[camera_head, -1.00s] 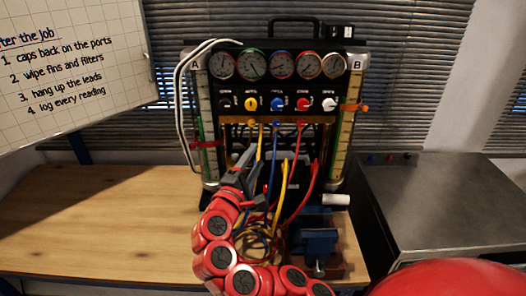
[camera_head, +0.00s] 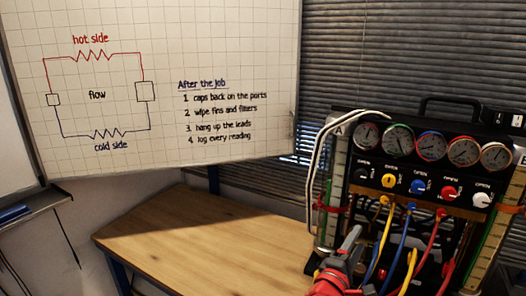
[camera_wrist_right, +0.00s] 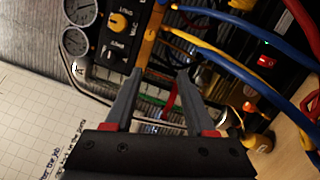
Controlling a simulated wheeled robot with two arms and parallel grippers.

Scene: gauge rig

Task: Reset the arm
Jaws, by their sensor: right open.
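The gauge rig (camera_head: 428,178) stands at the right of the head view, with a row of round dials and, below them, black, yellow, blue, red and white knobs. Yellow, blue and red hoses hang from its lower ports. My right gripper (camera_head: 352,238) is low in front of the rig's left side; the rest of its arm is mostly below the frame. In the right wrist view the right gripper (camera_wrist_right: 163,78) has its two grey fingers apart, pointing at the rig's lower part near a red strap, with nothing clearly held between them. My left gripper is not in view.
A wooden bench (camera_head: 190,240) has bare room left of the rig. A whiteboard (camera_head: 225,50) with a flow diagram and a job list hangs behind it. Hoses (camera_wrist_right: 235,68) curve close beside the right gripper in the wrist view. Blinds cover the back wall.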

